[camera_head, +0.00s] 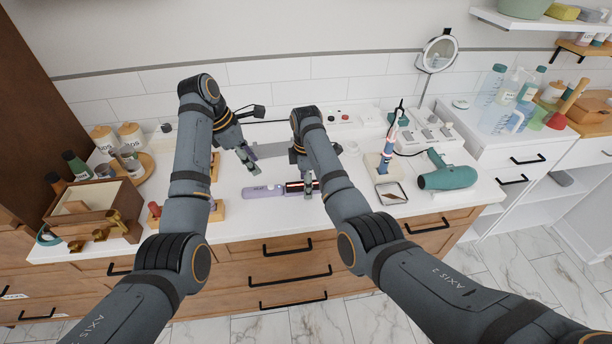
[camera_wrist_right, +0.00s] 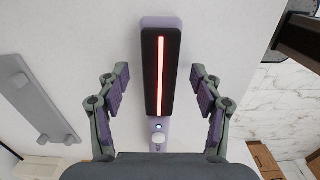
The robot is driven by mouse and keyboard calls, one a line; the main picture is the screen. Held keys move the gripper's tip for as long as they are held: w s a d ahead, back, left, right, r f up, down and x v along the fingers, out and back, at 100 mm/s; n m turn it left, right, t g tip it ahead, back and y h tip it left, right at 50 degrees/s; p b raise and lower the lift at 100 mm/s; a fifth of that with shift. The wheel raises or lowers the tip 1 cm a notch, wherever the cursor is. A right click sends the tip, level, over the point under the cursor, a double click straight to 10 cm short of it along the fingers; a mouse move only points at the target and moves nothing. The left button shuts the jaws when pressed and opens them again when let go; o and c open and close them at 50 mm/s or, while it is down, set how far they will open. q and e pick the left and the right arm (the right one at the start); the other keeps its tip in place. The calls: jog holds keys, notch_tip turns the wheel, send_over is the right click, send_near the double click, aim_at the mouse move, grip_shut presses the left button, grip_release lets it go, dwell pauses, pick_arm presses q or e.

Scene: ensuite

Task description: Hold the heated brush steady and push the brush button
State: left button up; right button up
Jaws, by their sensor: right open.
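The heated brush (camera_head: 262,191) lies flat on the white counter, with a lavender handle and a dark head. In the right wrist view its dark head has a glowing red strip (camera_wrist_right: 161,75), and a round white button (camera_wrist_right: 158,138) shows on the lavender part. My right gripper (camera_head: 306,186) is over the brush; in the right wrist view its open fingers (camera_wrist_right: 160,100) stand on either side, with gaps to the brush. My left gripper (camera_head: 247,160) hangs behind the handle, apart from it; its fingers are too small to judge.
A teal hair dryer (camera_head: 447,177), a small dish (camera_head: 391,194) and an upright tool on a wooden stand (camera_head: 383,166) are to the right. A wooden box (camera_head: 92,215) stands at the left. Wooden blocks are near my left arm. The counter in front of the brush is clear.

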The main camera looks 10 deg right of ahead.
aim_at(268, 187)
jog(key=c, duration=1.4)
pick_arm(q)
grip_shut()
dwell(0.4)
jog(key=d+f+m+t+h, duration=0.1)
jog(key=f, duration=0.1)
jog(key=d+f+m+t+h, duration=0.1)
jog(key=f+t, duration=0.1)
jog(key=d+f+m+t+h, duration=0.1)
jog(key=f, duration=0.1)
jog(key=shift+d+f+t, duration=0.2)
jog(key=shift+f+t, duration=0.2)
dwell(0.6)
